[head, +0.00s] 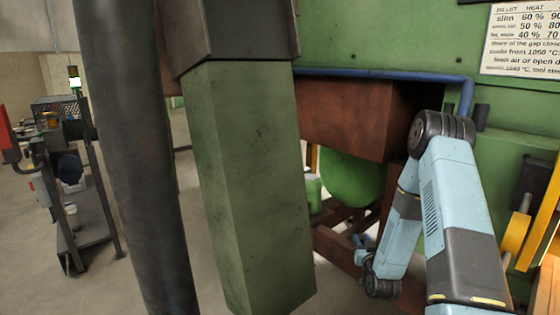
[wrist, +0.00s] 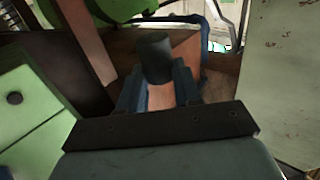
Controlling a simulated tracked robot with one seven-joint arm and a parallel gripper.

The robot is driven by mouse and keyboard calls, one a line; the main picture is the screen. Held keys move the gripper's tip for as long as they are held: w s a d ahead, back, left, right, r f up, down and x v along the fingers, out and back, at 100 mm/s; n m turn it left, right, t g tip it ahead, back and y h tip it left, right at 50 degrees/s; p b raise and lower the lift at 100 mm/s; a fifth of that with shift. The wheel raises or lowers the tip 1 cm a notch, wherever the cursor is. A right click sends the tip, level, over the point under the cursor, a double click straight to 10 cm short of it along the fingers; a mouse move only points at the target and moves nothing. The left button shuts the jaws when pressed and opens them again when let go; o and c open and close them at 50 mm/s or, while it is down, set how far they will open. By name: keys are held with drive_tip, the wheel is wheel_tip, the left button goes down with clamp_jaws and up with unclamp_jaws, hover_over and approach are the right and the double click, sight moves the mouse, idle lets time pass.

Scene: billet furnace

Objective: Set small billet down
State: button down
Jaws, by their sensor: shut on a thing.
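The small billet (wrist: 155,58) is a short dark grey cylinder in the wrist view. My gripper (wrist: 159,84) is shut on it, with one finger on each side, and its top end stands out above the fingers. A reddish-brown surface shows behind and below the billet; I cannot tell whether the billet touches it. In the head view my light blue arm bends down beside the furnace, and the billet and fingers cannot be made out there.
A green furnace wall (head: 375,35) carries a blue pipe (head: 385,74) and a sign (head: 522,42). A rust-brown box (head: 345,115) juts out above a green rounded tank (head: 355,180). A thick green post (head: 250,190) blocks the middle.

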drive_tip(key=shift+s+a, duration=0.1)
drive_tip(key=shift+a, duration=2)
drive_tip(key=shift+a, duration=0.1)
